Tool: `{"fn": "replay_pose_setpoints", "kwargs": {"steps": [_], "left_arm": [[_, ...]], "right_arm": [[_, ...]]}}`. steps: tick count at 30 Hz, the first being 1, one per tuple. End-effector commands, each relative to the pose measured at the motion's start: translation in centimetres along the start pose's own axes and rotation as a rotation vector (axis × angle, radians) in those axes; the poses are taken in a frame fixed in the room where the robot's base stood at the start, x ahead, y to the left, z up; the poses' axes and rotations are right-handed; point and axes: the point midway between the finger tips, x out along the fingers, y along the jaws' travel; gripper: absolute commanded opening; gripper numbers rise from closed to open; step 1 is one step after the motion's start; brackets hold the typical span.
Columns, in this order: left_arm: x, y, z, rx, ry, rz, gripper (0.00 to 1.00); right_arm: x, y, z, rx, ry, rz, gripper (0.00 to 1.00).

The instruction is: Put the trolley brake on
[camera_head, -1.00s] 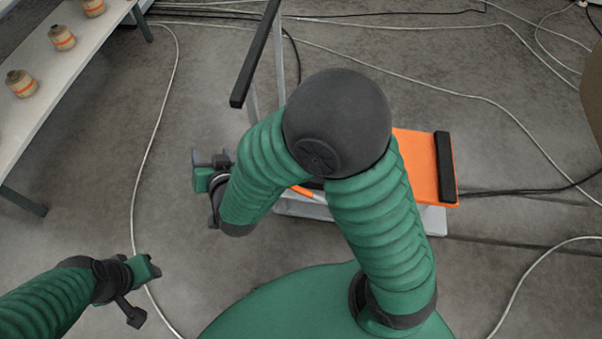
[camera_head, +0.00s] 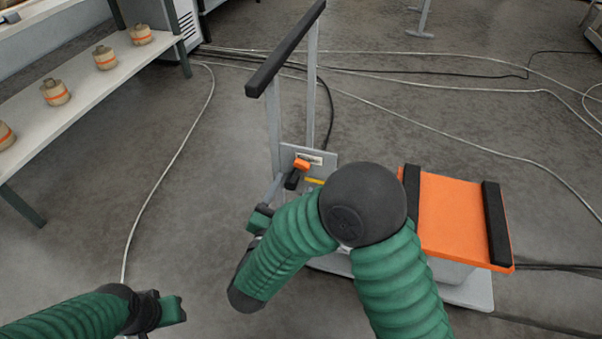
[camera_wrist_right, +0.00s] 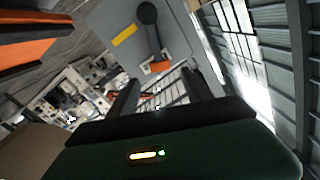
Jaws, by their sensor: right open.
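The trolley has an upright frame with a black handlebar (camera_head: 285,48) and an orange top (camera_head: 452,230) with black strips. A grey panel low on the frame carries the brake lever, whose orange tip (camera_head: 302,164) shows just past my right gripper. In the right wrist view the lever hangs from a round black pivot to an orange tip (camera_wrist_right: 160,67). My right gripper (camera_head: 276,194) is partly hidden by its arm. Its fingers (camera_wrist_right: 160,92) are open, with the orange tip ahead between them and seemingly apart. My left gripper (camera_head: 172,309) is low at the left, its fingers unclear.
A shelf (camera_head: 85,95) with several banded jars stands at the left. Cables (camera_head: 440,135) run across the grey floor behind and beside the trolley. The floor between shelf and trolley is mostly clear.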

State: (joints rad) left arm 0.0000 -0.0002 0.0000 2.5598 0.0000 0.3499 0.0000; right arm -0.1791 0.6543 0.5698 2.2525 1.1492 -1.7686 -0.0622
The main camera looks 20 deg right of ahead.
Motion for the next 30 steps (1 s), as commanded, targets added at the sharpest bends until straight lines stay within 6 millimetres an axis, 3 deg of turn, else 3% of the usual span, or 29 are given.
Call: {"fn": "replay_pose_setpoints", "kwargs": {"steps": [3,9,19,30], "left_arm": [[1.2,0.0,0.3,0.0,0.0,0.0,0.36],[1.9,0.0,0.5,0.0,-0.001,0.0,0.36],[1.9,0.0,0.5,0.0,-0.001,0.0,0.36],[1.9,0.0,0.5,0.0,0.0,0.0,0.36]], "right_arm": [[3.1,0.2,0.2,0.002,0.003,0.004,0.58],[6.3,0.1,0.1,0.001,0.002,0.001,0.58],[7.0,0.0,-0.1,-0.001,0.001,-0.001,0.58],[6.9,0.0,0.0,0.0,0.0,-0.001,0.11]]}}
